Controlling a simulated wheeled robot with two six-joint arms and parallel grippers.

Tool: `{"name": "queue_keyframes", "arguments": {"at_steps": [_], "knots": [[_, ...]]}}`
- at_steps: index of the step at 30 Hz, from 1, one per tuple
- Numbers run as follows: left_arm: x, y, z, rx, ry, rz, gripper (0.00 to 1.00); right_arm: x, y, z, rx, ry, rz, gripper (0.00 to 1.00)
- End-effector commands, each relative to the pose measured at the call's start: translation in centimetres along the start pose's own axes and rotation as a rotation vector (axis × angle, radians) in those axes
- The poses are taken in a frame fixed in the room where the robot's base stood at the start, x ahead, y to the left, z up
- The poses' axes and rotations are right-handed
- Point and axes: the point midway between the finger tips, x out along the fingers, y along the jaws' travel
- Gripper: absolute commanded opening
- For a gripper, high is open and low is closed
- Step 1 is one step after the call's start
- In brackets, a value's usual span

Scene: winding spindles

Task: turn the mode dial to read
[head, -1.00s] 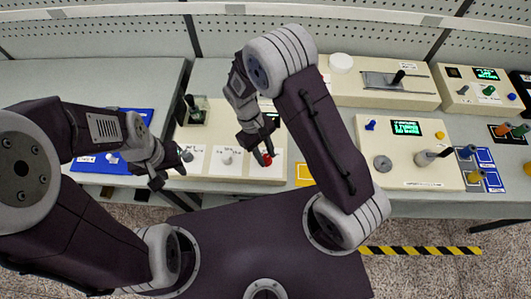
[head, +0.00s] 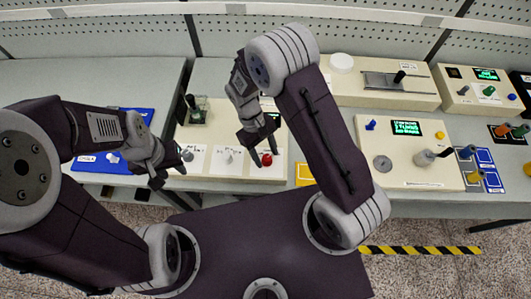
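A cream panel (head: 213,175) at the centre carries three white label plates. They hold a grey knob (head: 187,155), a pale knob (head: 228,156) and a red knob (head: 266,160). The label text is too small to read, so I cannot tell which control is the mode dial or its setting. My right gripper (head: 265,154) is open, with its fingertips close above the red knob; I cannot tell whether they touch it. My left gripper (head: 169,172) looks open and empty, with one fingertip near the grey knob in the picture.
A blue mat (head: 90,163) lies at left. A panel at right has a green-lit display (head: 406,128), a grey disc (head: 383,163) and a blue knob (head: 371,125). Another panel with a slider (head: 399,76) stands behind it. Bare bench (head: 90,85) is at far left.

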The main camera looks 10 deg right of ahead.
Motion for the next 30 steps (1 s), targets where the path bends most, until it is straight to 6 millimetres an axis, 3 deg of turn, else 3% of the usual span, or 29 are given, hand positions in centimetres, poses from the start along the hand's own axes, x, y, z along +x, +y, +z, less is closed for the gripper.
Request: {"name": "queue_keyframes", "arguments": {"at_steps": [5, 12, 16, 30], "knots": [[0.3, 0.0, 0.0, 0.000, 0.000, 0.000, 0.36, -1.1, 0.0, -0.1, 0.000, 0.003, 0.000, 0.53], [1.2, 0.0, 0.1, 0.000, 0.000, 0.000, 0.36, -6.4, 0.0, -0.2, -0.001, 0.005, 0.001, 0.53], [1.3, 0.0, 0.1, 0.000, 0.000, 0.000, 0.36, -8.3, 0.0, -0.2, 0.000, 0.002, 0.001, 0.53], [1.3, 0.0, 0.1, 0.000, 0.000, 0.000, 0.36, -9.1, 0.0, -0.1, 0.000, -0.001, 0.000, 0.53]]}}
